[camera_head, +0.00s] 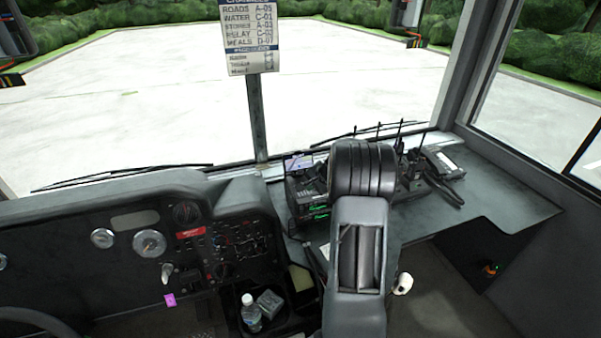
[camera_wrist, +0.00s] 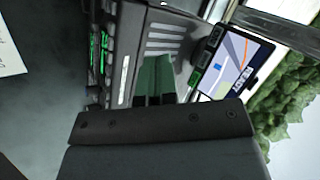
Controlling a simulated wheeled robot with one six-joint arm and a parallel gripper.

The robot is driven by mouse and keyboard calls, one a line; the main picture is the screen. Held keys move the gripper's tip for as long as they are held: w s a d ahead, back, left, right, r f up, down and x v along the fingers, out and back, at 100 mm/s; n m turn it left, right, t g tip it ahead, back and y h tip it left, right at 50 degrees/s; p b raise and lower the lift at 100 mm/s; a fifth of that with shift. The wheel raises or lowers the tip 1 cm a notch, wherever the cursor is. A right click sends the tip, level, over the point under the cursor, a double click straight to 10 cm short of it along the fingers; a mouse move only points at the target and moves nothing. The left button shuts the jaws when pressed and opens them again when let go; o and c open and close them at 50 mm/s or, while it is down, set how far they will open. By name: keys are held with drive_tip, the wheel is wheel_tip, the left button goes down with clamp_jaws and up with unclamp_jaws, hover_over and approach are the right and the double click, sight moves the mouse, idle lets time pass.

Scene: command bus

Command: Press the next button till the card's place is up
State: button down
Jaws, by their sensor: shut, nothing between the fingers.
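A printed card (camera_head: 250,35) hangs at the top of the windscreen post in the head view. Its rows pair words with codes, such as ROADS and RELAY; the small lower lines are too small to read. The screen also shows small in the head view (camera_head: 298,164). My gripper (camera_wrist: 155,99) is shut and empty, with its dark tips left of and below the screen, apart from it in the picture. My arm hides the gripper in the head view.
Stacked radio units (camera_head: 318,212) with green displays stand beside my arm; they also show in the wrist view (camera_wrist: 101,55). A bottle (camera_head: 250,312) stands in the console. The right shelf (camera_head: 515,205) has bare room.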

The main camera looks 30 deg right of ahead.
sight(300, 172)
drive_tip(key=shift+w, duration=0.1)
drive_tip(key=w+p, duration=0.1)
drive_tip(key=w, duration=0.1)
drive_tip(key=w+d+f+p, duration=0.1)
drive_tip(key=w, duration=0.1)
drive_tip(key=w+p, duration=0.1)
drive_tip(key=w, duration=0.1)
drive_tip(key=shift+w+d+f, duration=0.55)
drive_tip(key=shift+w, duration=0.5)
drive_tip(key=shift+w, duration=0.15)
idle(1.6)
drive_tip(key=shift+w+d+f, duration=0.1)
drive_tip(key=shift+w, duration=0.15)
drive_tip(key=shift+w+f, duration=0.1)
drive_tip(key=shift+w, duration=0.2)
idle(0.7)
drive_tip(key=shift+s+b, duration=0.15)
drive_tip(key=shift+b, duration=0.15)
drive_tip(key=shift+s+r+b, duration=0.2)
drive_tip(key=shift+s+b, duration=0.15)
drive_tip(key=shift+s, duration=0.2)
drive_tip(key=shift+s, duration=0.1)
